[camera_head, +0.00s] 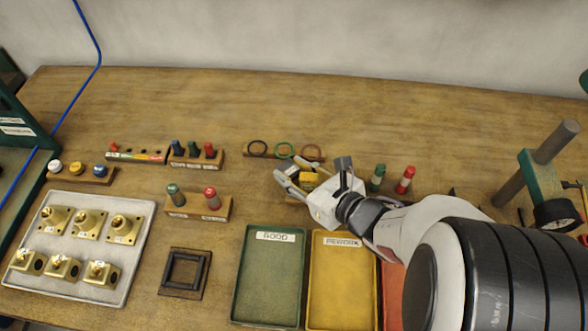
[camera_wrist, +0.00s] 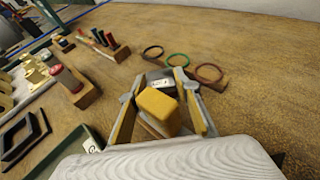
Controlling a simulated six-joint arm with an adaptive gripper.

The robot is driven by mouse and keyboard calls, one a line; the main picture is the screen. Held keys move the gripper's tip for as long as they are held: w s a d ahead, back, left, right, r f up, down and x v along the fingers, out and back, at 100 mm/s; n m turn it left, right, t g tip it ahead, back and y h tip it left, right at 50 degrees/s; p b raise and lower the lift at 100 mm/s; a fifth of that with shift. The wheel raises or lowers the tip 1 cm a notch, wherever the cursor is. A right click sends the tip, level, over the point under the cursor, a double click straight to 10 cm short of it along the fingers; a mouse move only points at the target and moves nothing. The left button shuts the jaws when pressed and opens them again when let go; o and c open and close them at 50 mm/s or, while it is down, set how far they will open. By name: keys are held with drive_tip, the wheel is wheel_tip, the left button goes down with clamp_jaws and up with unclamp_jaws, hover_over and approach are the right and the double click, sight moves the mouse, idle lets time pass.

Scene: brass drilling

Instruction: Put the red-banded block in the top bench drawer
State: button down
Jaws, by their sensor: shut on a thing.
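My gripper (camera_head: 288,176) is low over the middle of the bench, left of the green and red pegs. Its two fingers are on either side of a yellow block (camera_wrist: 157,110), shut on it. The block also shows in the head view (camera_head: 309,181), partly covered by the gripper. No red band shows on the faces in view; the other faces are hidden. A brown wooden piece shows just under the block in the wrist view. I cannot pick out the top bench drawer; a green unit with white labels (camera_head: 22,138) stands at the left edge.
The green tray (camera_head: 239,279) and yellow tray (camera_head: 313,290) lie in front, beside a red one. A ring rack (camera_head: 313,157) is just behind the gripper. A grey tray of brass parts (camera_head: 143,232) and several peg holders stand left. The bench behind is clear.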

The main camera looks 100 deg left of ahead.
drive_tip(key=c, duration=1.5)
unclamp_jaws()
drive_tip(key=shift+r, duration=0.15)
drive_tip(key=v, duration=1.2)
drive_tip(key=shift+o, duration=0.4)
